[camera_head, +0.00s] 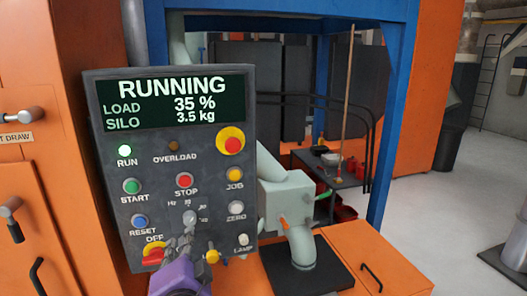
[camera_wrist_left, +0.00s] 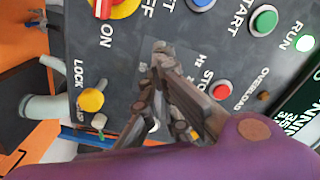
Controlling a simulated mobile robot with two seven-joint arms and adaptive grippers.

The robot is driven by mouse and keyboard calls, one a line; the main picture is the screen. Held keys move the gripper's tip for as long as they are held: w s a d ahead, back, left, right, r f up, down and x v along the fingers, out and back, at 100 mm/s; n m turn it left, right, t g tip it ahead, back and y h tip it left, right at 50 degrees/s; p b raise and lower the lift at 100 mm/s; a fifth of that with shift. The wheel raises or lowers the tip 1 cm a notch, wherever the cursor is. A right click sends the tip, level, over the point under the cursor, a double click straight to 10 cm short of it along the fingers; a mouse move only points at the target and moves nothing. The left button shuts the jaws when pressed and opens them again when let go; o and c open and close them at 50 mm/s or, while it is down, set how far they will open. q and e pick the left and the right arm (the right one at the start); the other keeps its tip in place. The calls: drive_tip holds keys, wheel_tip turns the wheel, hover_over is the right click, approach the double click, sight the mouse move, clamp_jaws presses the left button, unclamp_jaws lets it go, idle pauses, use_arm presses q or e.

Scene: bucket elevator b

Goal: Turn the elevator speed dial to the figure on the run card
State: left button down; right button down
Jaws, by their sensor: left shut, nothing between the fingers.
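The grey control panel (camera_head: 108,160) fills the left middle of the head view. Its screen (camera_head: 178,98) reads RUNNING, LOAD 35 %, SILO 3.5 kg. The speed dial (camera_head: 180,215), marked Hz, sits low on the panel; its pointer is too small to read, and my fingers partly cover it. My left gripper (camera_head: 189,233) is shut and empty, its fingertips at or just below the dial; I cannot tell whether they touch. In the left wrist view my fingers (camera_wrist_left: 160,50) lie over the Hz plate and hide the dial. I see no run card. My right gripper is not in view.
The red-and-yellow main switch (camera_head: 155,254) and a yellow LOCK knob (camera_head: 212,256) flank my gripper closely. START (camera_head: 131,186), STOP (camera_head: 184,180), RESET (camera_head: 140,221) and ZERO (camera_head: 236,210) buttons surround the dial. The RUN lamp (camera_head: 125,150) glows. A dark bench (camera_head: 345,180) stands behind.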

sight(190, 219)
use_arm(q)
drive_tip(key=x, duration=0.3)
drive_tip(key=shift+a+r, duration=0.1)
drive_tip(key=shift+s, duration=0.1)
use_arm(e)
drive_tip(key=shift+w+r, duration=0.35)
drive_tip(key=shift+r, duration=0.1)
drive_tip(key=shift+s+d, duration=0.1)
use_arm(q)
drive_tip(key=shift+d+r+p, duration=0.3)
drive_tip(key=shift+r+p, duration=0.05)
drive_tip(key=shift+p, duration=0.05)
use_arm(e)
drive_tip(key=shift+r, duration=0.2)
use_arm(q)
drive_tip(key=shift+r, duration=0.1)
drive_tip(key=shift+a+r+p, duration=0.1)
drive_tip(key=shift+r+p, duration=0.1)
drive_tip(key=shift+p, duration=0.3)
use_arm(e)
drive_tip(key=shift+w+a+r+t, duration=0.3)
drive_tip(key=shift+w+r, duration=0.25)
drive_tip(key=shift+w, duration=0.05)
